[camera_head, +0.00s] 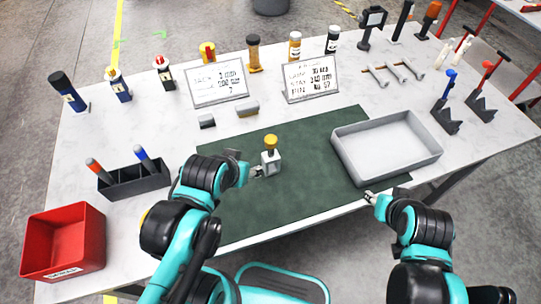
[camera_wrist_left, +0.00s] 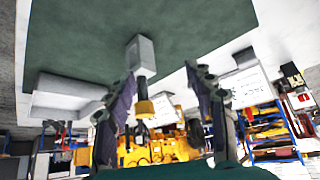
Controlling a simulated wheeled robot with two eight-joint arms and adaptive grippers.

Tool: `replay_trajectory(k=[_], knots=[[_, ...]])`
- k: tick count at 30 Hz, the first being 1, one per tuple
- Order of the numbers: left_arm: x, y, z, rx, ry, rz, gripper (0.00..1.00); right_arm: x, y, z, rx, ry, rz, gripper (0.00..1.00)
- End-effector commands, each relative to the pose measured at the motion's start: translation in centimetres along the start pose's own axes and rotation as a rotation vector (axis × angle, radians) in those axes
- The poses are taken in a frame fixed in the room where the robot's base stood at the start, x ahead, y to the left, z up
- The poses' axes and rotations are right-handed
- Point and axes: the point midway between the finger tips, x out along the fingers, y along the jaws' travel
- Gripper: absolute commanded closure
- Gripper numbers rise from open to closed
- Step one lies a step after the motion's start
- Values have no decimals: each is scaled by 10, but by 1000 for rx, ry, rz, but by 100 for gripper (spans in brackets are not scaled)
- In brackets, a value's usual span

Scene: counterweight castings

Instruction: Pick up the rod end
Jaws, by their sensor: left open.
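The rod end, a pale grey block with a dark stem and a yellow top (camera_head: 271,155), stands upright on the dark green mat (camera_head: 310,150). My left gripper (camera_head: 256,172) is just left of it, low over the mat. In the left wrist view, which is turned over, the rod end (camera_wrist_left: 141,55) shows beyond and between the spread fingers of my left gripper (camera_wrist_left: 160,75), nearer the left finger. The fingers are open and hold nothing; contact cannot be told. My right gripper (camera_head: 370,197) is at the table's front edge, below the grey tray; its fingers are too small to read.
A grey tray (camera_head: 345,155) lies at the mat's right. A black holder (camera_head: 135,182) with two tools and a red bin (camera_head: 90,235) are at the left. Two sign plates (camera_head: 218,88) and several bottles stand behind. The mat around the rod end is clear.

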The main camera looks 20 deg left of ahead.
Motion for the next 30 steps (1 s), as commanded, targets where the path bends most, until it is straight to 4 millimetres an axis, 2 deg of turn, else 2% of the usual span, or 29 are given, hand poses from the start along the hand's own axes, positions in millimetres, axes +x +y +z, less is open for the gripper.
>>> replay_trajectory(k=[14, 15, 17, 20, 23, 30], knots=[[0, 0, 0, 0, 0, 0, 46, 0, 0, 0, 0, 0, 0, 61], [0, 0, 0, 0, 0, 0, 43, 0, 0, 0, 0, 0, 0, 61], [0, 0, -1, 5, -2, 0, 28, 0, 0, 0, 0, 0, 0, 61], [-3, 2, -8, 67, -25, 4, 27, -5, 0, -3, 0, 0, 0, 61], [-6, 6, -23, 229, -83, 19, 27, -14, 0, -10, 0, 0, 0, 61], [0, 24, -69, 863, -289, 156, 27, -45, 0, -32, 0, 0, 0, 61]])
